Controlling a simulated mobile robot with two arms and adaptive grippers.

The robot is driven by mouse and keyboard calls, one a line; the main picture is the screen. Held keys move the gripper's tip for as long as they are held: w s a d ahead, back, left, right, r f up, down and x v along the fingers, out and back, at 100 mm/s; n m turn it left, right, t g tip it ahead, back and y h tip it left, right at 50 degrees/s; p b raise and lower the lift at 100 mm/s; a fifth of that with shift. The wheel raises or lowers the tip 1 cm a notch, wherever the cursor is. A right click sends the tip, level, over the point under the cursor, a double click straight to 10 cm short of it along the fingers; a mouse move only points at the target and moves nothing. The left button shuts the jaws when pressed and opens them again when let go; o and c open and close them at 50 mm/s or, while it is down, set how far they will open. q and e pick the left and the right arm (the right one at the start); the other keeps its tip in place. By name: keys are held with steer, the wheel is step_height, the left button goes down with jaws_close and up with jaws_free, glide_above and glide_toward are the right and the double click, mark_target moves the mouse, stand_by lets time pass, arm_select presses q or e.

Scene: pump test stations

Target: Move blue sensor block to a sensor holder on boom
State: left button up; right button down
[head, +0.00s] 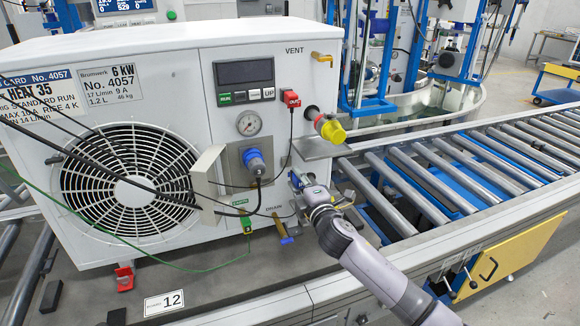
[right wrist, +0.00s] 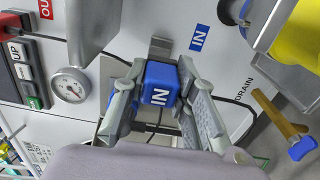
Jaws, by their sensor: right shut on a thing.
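The blue sensor block (right wrist: 160,85), marked IN, sits between the fingers of my right gripper (right wrist: 162,76) in the right wrist view. The gripper is shut on it. In the head view my right gripper (head: 297,182) is in front of the lower right of the white unit's front, and the block is mostly hidden there. A small grey metal bracket (right wrist: 160,47) shows just beyond the block in the wrist view. I cannot tell whether it is the sensor holder or whether the block touches it. No boom is clearly recognisable. My left gripper is not in view.
The white pump unit (head: 160,55) has a fan grille, a gauge (head: 249,124) and a blue connector (head: 254,160). A yellow-capped fitting (head: 330,129) juts out above my right gripper. The drain valve (head: 281,228) is below it. Dark cables cross the front. A roller conveyor (head: 440,170) lies right.

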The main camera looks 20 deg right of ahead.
steer(key=s+a+f, duration=0.3)
steer(key=s+a, duration=0.2)
steer(key=s, duration=0.6)
steer(key=s+r+p, duration=0.1)
steer(key=s+r, duration=0.3)
steer(key=s, duration=1)
steer(key=shift+s+a+h, duration=0.2)
steer(key=shift+a+h, duration=0.1)
steer(key=shift+a, duration=0.15)
